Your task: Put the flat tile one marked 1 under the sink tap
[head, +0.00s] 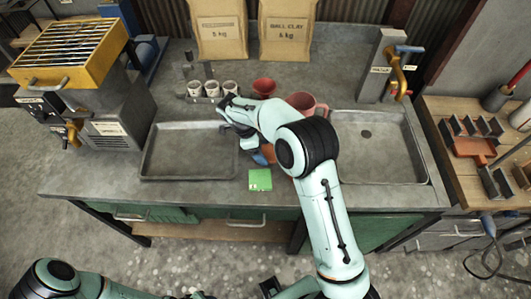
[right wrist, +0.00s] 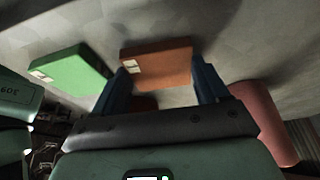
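A flat orange-brown tile (right wrist: 157,63) with a small white label lies at the fingertips of my right gripper (right wrist: 163,85) in the right wrist view. The gripper's two blue fingers are apart, one on each side of it, with no clear contact. In the head view my right gripper (head: 259,157) is low over the counter and mostly hides this tile. A flat green tile (head: 260,180) lies just in front of it and also shows in the right wrist view (right wrist: 72,68). The tile marks are too small to read. The brass tap (head: 400,77) stands behind the right sink (head: 385,174).
A reddish mug (head: 306,103) stands close to my right arm, with a red bowl (head: 264,86) behind. Several small cups (head: 212,89) stand at the back. An empty shallow basin (head: 190,153) is at left. The counter's front strip is largely clear.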

